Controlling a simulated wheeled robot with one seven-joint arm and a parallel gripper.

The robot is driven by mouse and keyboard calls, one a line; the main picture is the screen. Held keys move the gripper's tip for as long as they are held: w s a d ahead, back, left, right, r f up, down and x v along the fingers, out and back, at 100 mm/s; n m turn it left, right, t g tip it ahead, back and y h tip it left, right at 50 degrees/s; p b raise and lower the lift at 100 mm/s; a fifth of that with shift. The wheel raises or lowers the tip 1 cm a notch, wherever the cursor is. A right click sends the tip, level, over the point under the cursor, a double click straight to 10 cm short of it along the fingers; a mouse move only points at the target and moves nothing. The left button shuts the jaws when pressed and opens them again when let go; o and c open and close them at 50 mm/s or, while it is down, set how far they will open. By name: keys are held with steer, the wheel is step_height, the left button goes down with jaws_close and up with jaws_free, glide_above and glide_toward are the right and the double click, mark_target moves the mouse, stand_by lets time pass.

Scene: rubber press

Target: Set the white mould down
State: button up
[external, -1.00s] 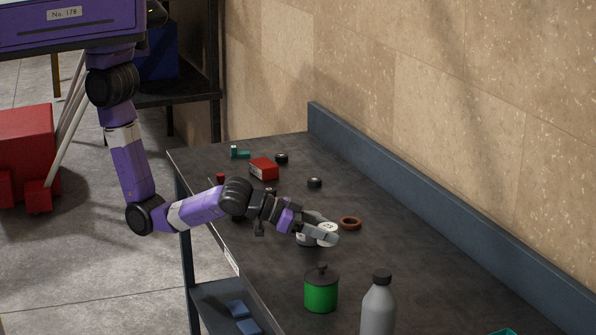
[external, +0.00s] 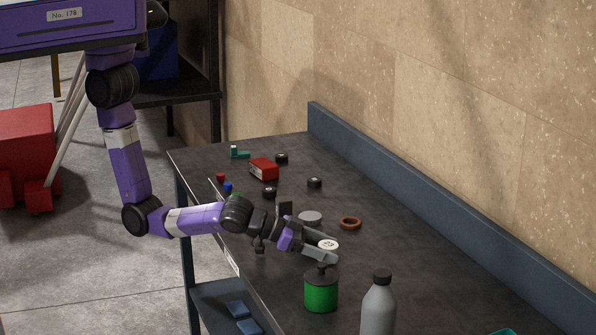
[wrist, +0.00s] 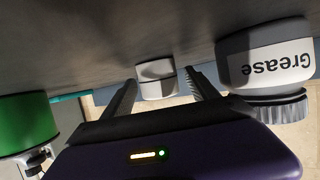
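The mould also shows in the wrist view (wrist: 157,80), small and pale between the far ends of the fingers (wrist: 162,90). The near finger hides its lower side in the external view. I cannot tell whether its underside touches the dark bench (external: 420,270).
A green tin (external: 320,293) with a knobbed lid stands just in front of my gripper, and a grey bottle (external: 378,308) to its right. A brown ring (external: 350,223) lies behind. A grease jar (wrist: 265,68) is close in the wrist view. Bench lies clear right of the mould.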

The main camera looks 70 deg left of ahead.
steer(key=shift+r, duration=0.25)
steer(key=v, duration=1.1)
steer(key=shift+f, duration=0.1)
steer(key=shift+s+a+r, duration=0.2)
steer(key=shift+s, duration=0.2)
